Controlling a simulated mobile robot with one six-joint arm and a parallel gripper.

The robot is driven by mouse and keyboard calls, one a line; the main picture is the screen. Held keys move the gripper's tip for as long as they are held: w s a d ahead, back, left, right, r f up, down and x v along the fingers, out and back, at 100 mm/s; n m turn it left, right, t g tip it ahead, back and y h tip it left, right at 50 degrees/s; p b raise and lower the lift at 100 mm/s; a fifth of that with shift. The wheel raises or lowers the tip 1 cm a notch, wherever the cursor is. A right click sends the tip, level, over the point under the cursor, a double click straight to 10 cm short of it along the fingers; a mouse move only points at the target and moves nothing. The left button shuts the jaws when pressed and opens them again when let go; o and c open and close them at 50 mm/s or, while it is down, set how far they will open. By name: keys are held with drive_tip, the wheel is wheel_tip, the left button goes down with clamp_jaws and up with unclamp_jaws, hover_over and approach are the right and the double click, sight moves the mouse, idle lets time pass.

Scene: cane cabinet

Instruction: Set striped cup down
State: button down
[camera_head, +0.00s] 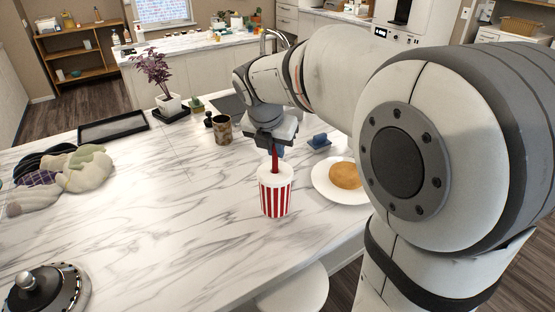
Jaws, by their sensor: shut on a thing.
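The striped cup (275,195) is red and white with a white lid and a red straw (275,163). It looks upright over the marble counter (180,225), near the front edge. I cannot tell whether its base touches the counter. My gripper (274,150) points down directly above the lid. It is shut on the upper part of the cup's straw, and the fingertips are partly hidden.
A white plate (322,190) with a round bun (346,176) is close right of the cup. A dark lidded pot (45,291) is front left. The counter left of the cup is clear.

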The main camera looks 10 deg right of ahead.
sight(274, 155)
drive_tip(key=shift+f, duration=1.5)
drive_tip(key=c, duration=1.5)
unclamp_jaws()
drive_tip(key=shift+f, duration=0.15)
drive_tip(key=v, duration=1.1)
drive_tip(key=s+d+f+m+y, duration=0.1)
drive_tip(key=s+f+m, duration=0.3)
drive_tip(key=m, duration=0.5)
drive_tip(key=s+d+f+m+y, duration=0.1)
drive_tip(key=s+f+m, duration=0.3)
drive_tip(key=s+m, duration=0.4)
drive_tip(key=s+d+f+m, duration=0.1)
drive_tip(key=s+f+m, duration=0.3)
drive_tip(key=m, duration=0.7)
drive_tip(key=shift+s+d+f+m+g+y, duration=0.1)
drive_tip(key=shift+s+m+g+y, duration=0.1)
drive_tip(key=shift+s, duration=0.25)
drive_tip(key=shift+s+d+f+m+g+y, duration=0.1)
drive_tip(key=shift+s+m+y, duration=0.1)
drive_tip(key=shift+s, duration=0.3)
